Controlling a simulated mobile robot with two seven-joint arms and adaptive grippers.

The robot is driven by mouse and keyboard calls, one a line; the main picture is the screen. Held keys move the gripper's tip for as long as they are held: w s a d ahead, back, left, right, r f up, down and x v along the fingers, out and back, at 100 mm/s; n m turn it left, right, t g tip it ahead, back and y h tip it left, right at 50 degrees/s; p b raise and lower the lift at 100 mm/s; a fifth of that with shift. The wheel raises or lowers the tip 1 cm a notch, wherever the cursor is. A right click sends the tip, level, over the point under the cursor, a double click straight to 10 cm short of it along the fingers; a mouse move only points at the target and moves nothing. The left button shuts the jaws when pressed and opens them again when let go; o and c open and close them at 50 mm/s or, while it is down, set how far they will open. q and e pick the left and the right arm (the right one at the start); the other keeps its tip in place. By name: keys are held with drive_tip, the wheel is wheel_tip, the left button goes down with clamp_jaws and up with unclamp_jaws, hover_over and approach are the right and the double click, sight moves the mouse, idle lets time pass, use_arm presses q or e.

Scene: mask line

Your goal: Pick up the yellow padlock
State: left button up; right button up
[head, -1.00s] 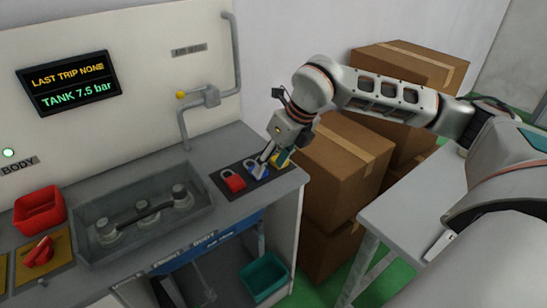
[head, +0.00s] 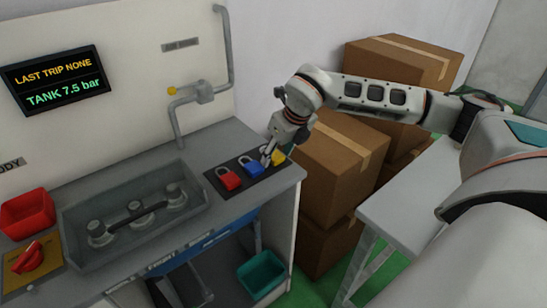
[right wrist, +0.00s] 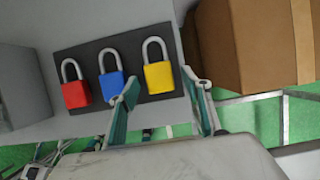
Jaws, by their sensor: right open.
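The yellow padlock (head: 279,158) lies on a dark mat (head: 213,174) at the right end of the workbench, rightmost of three padlocks. In the right wrist view the yellow padlock (right wrist: 158,77) shows whole, shackle pointing away. My right gripper (head: 270,158) is over the mat in the head view, partly covering the yellow padlock. In the right wrist view my right gripper (right wrist: 163,90) is open, its two teal-sided fingers on either side of the yellow padlock's column, with nothing held. The left finger's tip is close to the blue padlock (right wrist: 112,85). My left gripper is not in view.
A red padlock (head: 230,181) is at the mat's left end. A grey tray with knobs (head: 66,212) and a red bin (head: 27,214) stand further left. Cardboard boxes (head: 343,162) are stacked right of the bench. A teal bin (head: 262,273) sits below.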

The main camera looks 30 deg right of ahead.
sight(278, 157)
drive_tip(key=c, duration=1.2)
drive_tip(key=shift+r, duration=0.15)
use_arm(q)
drive_tip(key=p, duration=0.1)
drive_tip(key=r+p, duration=0.1)
drive_tip(key=shift+s+d+r+p, duration=0.15)
drive_tip(key=shift+s+d+p, duration=0.15)
drive_tip(key=shift+p, duration=0.1)
use_arm(e)
wheel_tip(278, 157, up, 20)
drive_tip(key=shift+f, duration=0.1)
drive_tip(key=shift+o, duration=0.8)
use_arm(q)
drive_tip(key=shift+w+r, duration=0.1)
drive_tip(key=shift+r, duration=0.1)
use_arm(e)
drive_tip(key=shift+c, duration=0.5)
